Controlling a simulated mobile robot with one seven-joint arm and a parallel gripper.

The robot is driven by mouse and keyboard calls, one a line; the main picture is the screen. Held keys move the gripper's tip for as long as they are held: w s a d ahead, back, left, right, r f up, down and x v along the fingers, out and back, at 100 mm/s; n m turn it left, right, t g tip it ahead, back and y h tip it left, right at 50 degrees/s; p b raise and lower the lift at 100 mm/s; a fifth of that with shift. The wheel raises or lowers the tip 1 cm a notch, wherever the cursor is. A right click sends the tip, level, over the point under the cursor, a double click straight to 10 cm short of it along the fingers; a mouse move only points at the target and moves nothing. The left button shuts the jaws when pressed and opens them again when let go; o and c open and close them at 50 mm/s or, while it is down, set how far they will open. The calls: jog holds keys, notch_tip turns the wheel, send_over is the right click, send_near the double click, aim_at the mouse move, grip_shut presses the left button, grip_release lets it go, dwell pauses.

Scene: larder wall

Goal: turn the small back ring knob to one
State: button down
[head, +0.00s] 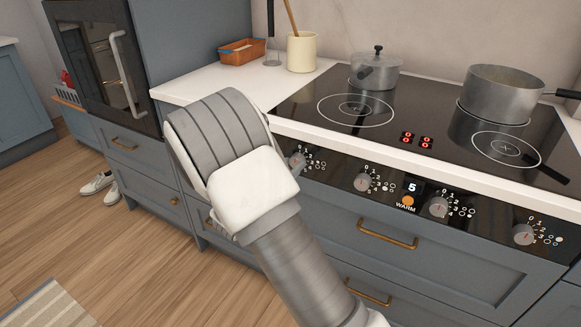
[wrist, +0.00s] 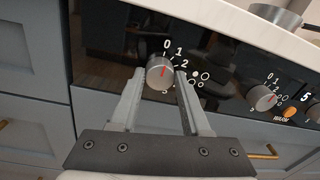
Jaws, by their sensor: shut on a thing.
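The leftmost stove knob (wrist: 160,72) is a round grey knob with a red pointer line, on the black control panel. Its pointer leans slightly right of straight up in the wrist view, toward the 0 and 1 side of the scale; the exact number is hard to tell. My gripper (wrist: 160,76) is shut on this knob, one finger on each side. In the head view this knob (head: 298,160) shows just beyond my white wrist, which hides most of the fingers.
More knobs sit to the right: a second (head: 362,183), a third (head: 438,208) and a fourth (head: 524,235). A lidded pot (head: 376,72) and a larger open pot (head: 495,95) stand on the black hob. Drawers with brass handles (head: 385,235) lie below the panel.

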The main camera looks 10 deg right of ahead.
jog(key=shift+m+b, duration=1.2)
jog(key=shift+m, duration=1.4)
jog(key=shift+c, duration=1.8)
grip_release()
jog(key=shift+s, duration=0.1)
jog(key=p+v, duration=0.4)
jog(key=v, duration=1.3)
jog(key=shift+r, duration=0.25)
jog(key=shift+s, duration=0.15)
